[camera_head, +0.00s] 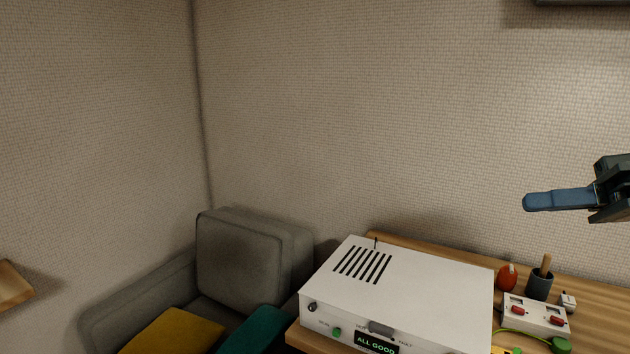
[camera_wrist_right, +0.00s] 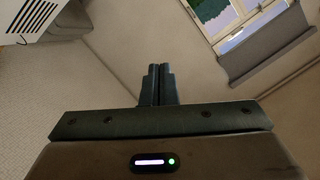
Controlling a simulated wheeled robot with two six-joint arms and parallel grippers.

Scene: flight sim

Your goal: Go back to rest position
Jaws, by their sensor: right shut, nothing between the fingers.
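My right gripper (camera_head: 560,200) is at the right edge of the head view, above the desk and in front of the wall, touching nothing. In the right wrist view its two dark fingers (camera_wrist_right: 157,84) are together with nothing between them. My left gripper is in neither view. A white box (camera_head: 410,285) with black vent slots stands on the wooden desk (camera_head: 600,292). Its small display reads "ALL GOOD", and a green light shows on its front. A corner of the box also shows at the upper left of the right wrist view (camera_wrist_right: 52,12).
A grey armchair (camera_head: 240,254) with yellow and teal cushions stands left of the desk. A white switch panel (camera_head: 535,314) with red switches, a dark cup (camera_head: 539,286) and a red-orange object (camera_head: 507,277) are on the desk's right. The air around the gripper looks clear.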

